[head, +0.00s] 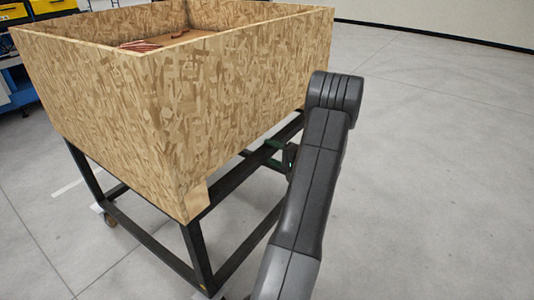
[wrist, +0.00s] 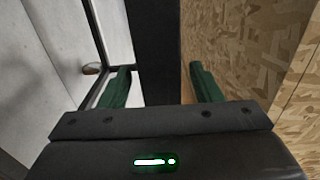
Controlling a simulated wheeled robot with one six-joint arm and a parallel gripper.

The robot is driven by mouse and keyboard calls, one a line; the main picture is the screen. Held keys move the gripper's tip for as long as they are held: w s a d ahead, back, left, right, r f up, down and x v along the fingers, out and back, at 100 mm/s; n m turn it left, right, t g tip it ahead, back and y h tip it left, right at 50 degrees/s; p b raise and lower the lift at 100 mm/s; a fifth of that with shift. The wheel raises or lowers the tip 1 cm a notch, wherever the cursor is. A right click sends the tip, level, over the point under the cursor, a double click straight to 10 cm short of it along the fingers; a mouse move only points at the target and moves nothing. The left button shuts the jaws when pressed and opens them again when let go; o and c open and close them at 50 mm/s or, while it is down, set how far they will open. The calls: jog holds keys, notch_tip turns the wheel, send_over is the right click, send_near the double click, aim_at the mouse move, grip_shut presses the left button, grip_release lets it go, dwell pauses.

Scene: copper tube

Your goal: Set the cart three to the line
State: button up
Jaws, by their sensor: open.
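The cart is a large chipboard box (head: 230,95) on a black metal frame (head: 205,255) with castors. A short white line (head: 72,187) shows on the floor at the left, partly beside the cart's legs. My gripper (head: 284,156) is at the cart's near right side, below the box, partly hidden behind my arm. In the wrist view my gripper (wrist: 160,80) is open, with a green finger on each side of a black frame bar (wrist: 155,40). I cannot tell whether either finger touches the bar. No number shows on the cart.
Reddish copper pieces (head: 140,45) lie inside the box. A blue rack with yellow bins (head: 18,10) stands at the far left. The grey floor (head: 440,170) is clear on the right, up to a pale wall (head: 440,18) at the back.

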jog(key=shift+x, duration=1)
grip_shut()
